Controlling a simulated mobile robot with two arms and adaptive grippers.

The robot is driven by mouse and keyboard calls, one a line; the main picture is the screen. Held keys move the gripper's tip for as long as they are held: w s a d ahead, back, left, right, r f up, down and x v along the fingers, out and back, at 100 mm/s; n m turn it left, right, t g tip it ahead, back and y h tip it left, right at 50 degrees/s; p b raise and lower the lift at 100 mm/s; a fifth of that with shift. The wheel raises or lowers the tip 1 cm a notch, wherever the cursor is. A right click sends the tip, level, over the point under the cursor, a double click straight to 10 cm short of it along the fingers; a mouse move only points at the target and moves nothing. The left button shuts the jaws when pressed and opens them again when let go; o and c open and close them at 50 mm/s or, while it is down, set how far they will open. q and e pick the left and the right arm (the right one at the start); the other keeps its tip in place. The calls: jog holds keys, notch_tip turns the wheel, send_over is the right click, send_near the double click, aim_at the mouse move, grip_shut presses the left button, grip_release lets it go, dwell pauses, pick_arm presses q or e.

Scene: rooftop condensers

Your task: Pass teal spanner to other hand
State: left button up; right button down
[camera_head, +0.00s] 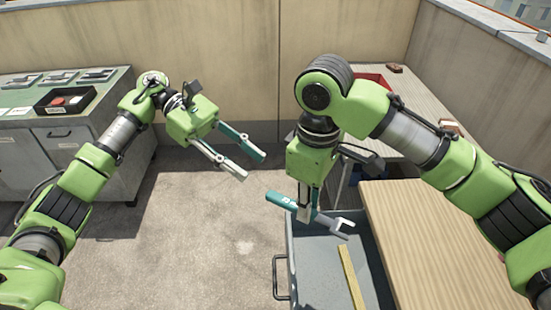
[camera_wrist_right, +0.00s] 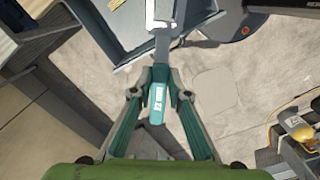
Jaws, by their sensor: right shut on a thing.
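The teal spanner (camera_head: 289,202) has a teal handle and a grey open-ended jaw. The handle end points left toward my left gripper and the jaw points right. In the right wrist view the spanner (camera_wrist_right: 158,104) lies between the fingertips of the right gripper (camera_wrist_right: 160,84), its handle toward the palm and its jaw away. My left gripper (camera_head: 252,167) is open and empty, to the left of the handle end and apart from it.
A grey bin (camera_head: 307,262) with a yellow strip (camera_head: 351,278) stands below the spanner. A wooden board (camera_head: 430,240) is at its right. A grey cabinet (camera_head: 60,140) with a black tray (camera_head: 65,100) stands at the left. Concrete floor between is clear.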

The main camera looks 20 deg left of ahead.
aim_at(289, 200)
pick_arm(q)
jog(key=x, duration=1.2)
jog(key=shift+a+f, duration=0.15)
pick_arm(e)
jog(key=shift+d, duration=0.1)
pick_arm(q)
grip_shut()
pick_arm(e)
jog(key=c, duration=1.8)
grip_release()
jog(key=shift+c, duration=0.2)
jog(key=shift+r, duration=0.15)
